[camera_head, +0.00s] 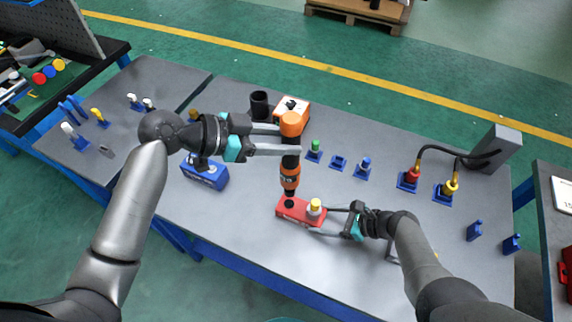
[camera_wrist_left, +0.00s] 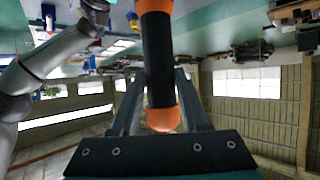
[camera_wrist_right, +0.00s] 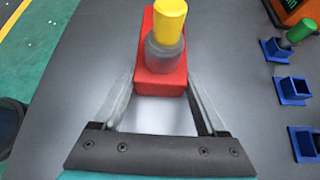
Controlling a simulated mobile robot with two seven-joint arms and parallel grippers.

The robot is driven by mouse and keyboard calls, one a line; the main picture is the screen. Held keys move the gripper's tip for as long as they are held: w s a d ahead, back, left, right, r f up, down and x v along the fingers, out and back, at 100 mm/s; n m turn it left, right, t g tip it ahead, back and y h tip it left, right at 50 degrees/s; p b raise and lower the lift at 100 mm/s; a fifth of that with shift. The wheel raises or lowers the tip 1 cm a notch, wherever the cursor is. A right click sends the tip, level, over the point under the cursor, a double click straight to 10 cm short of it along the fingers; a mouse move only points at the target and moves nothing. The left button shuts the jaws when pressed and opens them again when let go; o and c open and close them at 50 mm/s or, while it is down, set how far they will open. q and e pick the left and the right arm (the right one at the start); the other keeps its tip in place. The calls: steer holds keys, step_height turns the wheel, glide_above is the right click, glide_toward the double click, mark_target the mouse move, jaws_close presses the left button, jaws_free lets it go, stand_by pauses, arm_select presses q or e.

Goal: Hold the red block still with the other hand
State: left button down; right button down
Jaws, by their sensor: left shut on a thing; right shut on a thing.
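The red block (camera_head: 296,212) lies on the grey table, and a grey post with a yellow top (camera_head: 315,206) stands on its right end. My right gripper (camera_head: 324,221) is shut on the red block from the right; its fingers lie along the sides of the block's near end in the right wrist view (camera_wrist_right: 151,83). My left gripper (camera_head: 290,140) is shut on the upper part of an orange and black power screwdriver (camera_head: 290,176). The screwdriver stands upright, its lower end at the block's left end. I cannot tell whether its tip touches a screw.
A blue block (camera_head: 205,174) lies to the left. Blue holders with a green plug (camera_head: 315,150) and cabled red (camera_head: 410,178) and yellow (camera_head: 448,189) connectors stand to the right.

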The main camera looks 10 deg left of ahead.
mark_target(283, 164)
arm_select(q)
steer(key=shift+w+a+f+m+g+h, duration=0.1)
steer(key=shift+f+m+g+h, duration=0.2)
steer(key=shift+f, duration=0.35)
steer(key=shift+w+d+f+m+g+h, duration=0.1)
steer(key=shift+f+m+g, duration=0.35)
steer(key=shift+f, duration=0.15)
steer(key=shift+w+a+f+m+g+h, duration=0.1)
steer(key=shift+f+m+g+h, duration=0.2)
steer(key=shift+f, duration=0.35)
steer(key=shift+s+f, duration=0.1)
steer(key=shift+f, duration=1.1)
stand_by(3.5)
steer(key=shift+r, duration=0.1)
steer(key=shift+r, duration=2.6)
